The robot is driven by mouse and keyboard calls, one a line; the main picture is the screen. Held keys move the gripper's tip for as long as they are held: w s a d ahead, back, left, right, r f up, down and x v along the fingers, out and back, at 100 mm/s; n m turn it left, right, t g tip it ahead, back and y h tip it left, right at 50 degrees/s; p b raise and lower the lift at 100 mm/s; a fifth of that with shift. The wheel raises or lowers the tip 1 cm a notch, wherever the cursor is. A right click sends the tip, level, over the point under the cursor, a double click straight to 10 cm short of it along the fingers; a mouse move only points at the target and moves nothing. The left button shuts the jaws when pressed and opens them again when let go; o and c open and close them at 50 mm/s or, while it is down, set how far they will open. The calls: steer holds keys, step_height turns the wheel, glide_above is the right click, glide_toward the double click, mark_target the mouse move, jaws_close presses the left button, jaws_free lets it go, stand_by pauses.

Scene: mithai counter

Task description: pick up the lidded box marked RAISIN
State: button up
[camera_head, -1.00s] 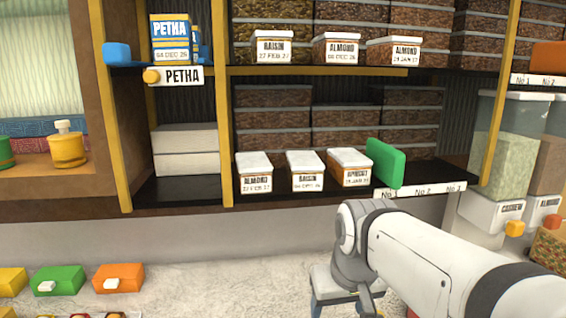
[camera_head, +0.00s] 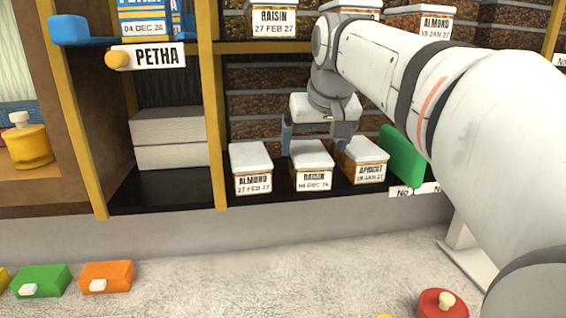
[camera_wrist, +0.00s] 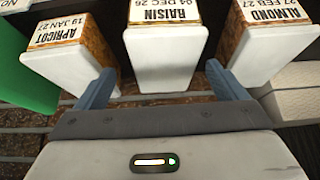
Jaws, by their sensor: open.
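A lidded box marked RAISIN, 04 DEC 26 (camera_head: 312,180), stands upright on the lower shelf, between a box marked ALMOND (camera_head: 252,183) and a box marked APRICOT (camera_head: 365,173). It has a white lid and a brown body. My gripper (camera_head: 316,143) is open, just behind and above this RAISIN box. A second RAISIN box, 27 FEB 27 (camera_head: 273,23), stands on the upper shelf.
A green block (camera_head: 402,157) stands just right of the APRICOT box. In the wrist view the APRICOT (camera_wrist: 57,48) and ALMOND (camera_wrist: 262,42) boxes flank the fingers closely. The upper shelf edge (camera_head: 260,47) runs above my gripper.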

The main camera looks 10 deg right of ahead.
mark_target(311, 153)
steer(key=x, duration=0.6)
steer(key=shift+s+a+p, duration=0.1)
steer(key=shift+a+p, duration=0.1)
steer(key=shift+p, duration=0.15)
steer(key=shift+c, duration=0.5)
steer(key=c, duration=1.2)
